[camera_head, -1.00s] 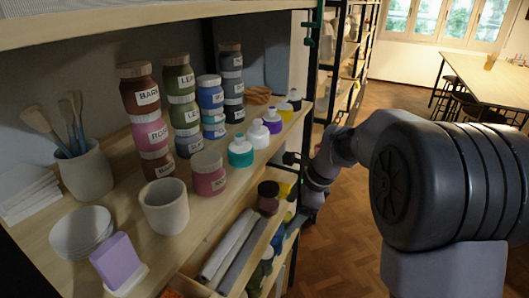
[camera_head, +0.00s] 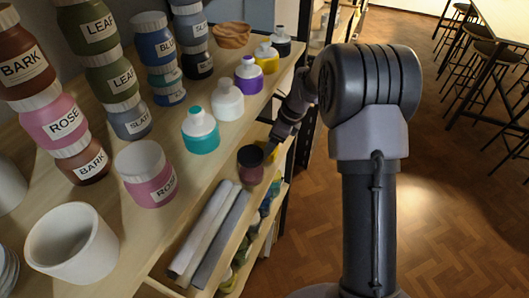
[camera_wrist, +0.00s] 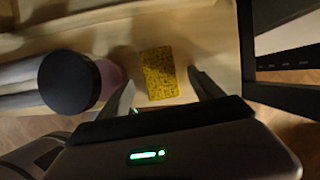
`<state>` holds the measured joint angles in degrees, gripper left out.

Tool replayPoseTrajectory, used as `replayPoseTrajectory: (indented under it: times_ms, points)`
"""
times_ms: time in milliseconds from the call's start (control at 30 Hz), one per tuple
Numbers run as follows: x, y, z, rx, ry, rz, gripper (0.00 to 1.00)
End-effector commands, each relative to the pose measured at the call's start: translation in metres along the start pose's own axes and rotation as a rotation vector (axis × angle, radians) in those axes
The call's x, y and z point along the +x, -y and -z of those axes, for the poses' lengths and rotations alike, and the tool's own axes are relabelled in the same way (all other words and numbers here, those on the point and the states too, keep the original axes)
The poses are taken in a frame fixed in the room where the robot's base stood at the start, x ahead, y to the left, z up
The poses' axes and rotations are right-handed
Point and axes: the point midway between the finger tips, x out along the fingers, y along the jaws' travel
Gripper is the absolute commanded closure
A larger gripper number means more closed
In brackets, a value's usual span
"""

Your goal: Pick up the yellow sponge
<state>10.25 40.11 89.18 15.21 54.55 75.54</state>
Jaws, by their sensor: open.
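The yellow sponge (camera_wrist: 159,73) shows in the wrist view as a speckled rectangle lying on a wooden shelf. My gripper (camera_wrist: 160,80) is open, with one finger on each side of the sponge in the picture. A gap shows on both sides, and nothing is held. I cannot tell how far the fingertips are above the shelf. In the head view my gripper (camera_head: 274,143) reaches into the lower shelf beside the dark-lidded jar (camera_head: 250,165). A bit of yellow, probably the sponge, shows behind this jar, mostly hidden.
The dark-lidded jar (camera_wrist: 70,82) stands close left of my gripper in the wrist view. Grey and white rolls (camera_head: 208,235) lie further left. A dark shelf frame (camera_wrist: 245,45) is close on the right. The upper shelf (camera_head: 172,190) carries bottles and jars above.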

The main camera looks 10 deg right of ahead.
Motion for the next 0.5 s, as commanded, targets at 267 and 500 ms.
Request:
replayPoseTrajectory:
  times_ms: [267,500]
  points:
    - [0.029,-0.001,0.001,0.0,-0.002,0.001,0.25]
    - [0.029,-0.001,0.001,-0.001,-0.002,0.001,0.6]
